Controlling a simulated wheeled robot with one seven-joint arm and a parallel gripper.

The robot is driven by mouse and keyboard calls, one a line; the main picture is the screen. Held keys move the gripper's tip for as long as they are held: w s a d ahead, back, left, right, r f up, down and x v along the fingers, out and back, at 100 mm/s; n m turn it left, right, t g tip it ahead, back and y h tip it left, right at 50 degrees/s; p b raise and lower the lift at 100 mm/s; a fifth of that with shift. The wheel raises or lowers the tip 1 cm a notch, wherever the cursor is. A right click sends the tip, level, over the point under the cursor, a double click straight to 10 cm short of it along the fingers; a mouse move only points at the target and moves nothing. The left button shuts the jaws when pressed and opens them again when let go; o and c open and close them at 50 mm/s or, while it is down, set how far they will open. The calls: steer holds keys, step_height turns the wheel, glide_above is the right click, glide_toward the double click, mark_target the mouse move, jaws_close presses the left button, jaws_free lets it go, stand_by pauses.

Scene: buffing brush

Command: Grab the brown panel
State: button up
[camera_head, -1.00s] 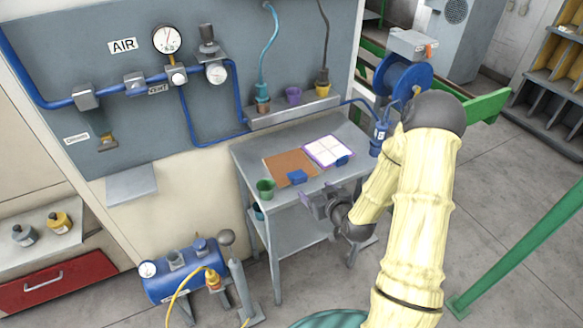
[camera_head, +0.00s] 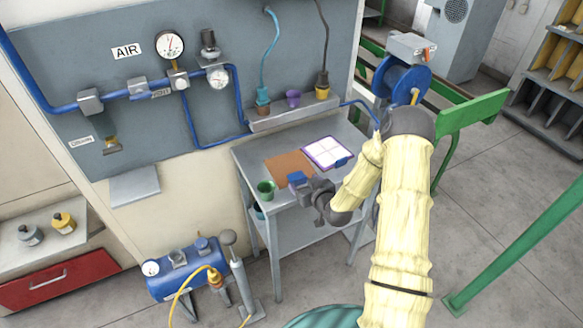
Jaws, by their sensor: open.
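The brown panel (camera_head: 286,165) lies flat on the grey table (camera_head: 262,149), left of a white panel with a purple border (camera_head: 325,152). A blue block (camera_head: 297,179) sits at the brown panel's front right edge. My gripper (camera_head: 302,188) is at the table's front edge, right by that blue block, and partly covers the panel's front right corner. The jaws are open. I cannot tell whether they touch the block or the panel.
A green cup (camera_head: 265,189) stands on the table just left of my gripper. Another blue block (camera_head: 342,162) sits at the white panel's edge. A blue tank (camera_head: 186,268) stands on the floor at left.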

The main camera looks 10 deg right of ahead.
steer(key=shift+x, duration=1.25)
steer(key=c, duration=1.1)
steer(key=shift+r, duration=0.1)
step_height(320, 180, up, 10)
steer(key=b, duration=0.1)
steer(key=shift+b, duration=0.4)
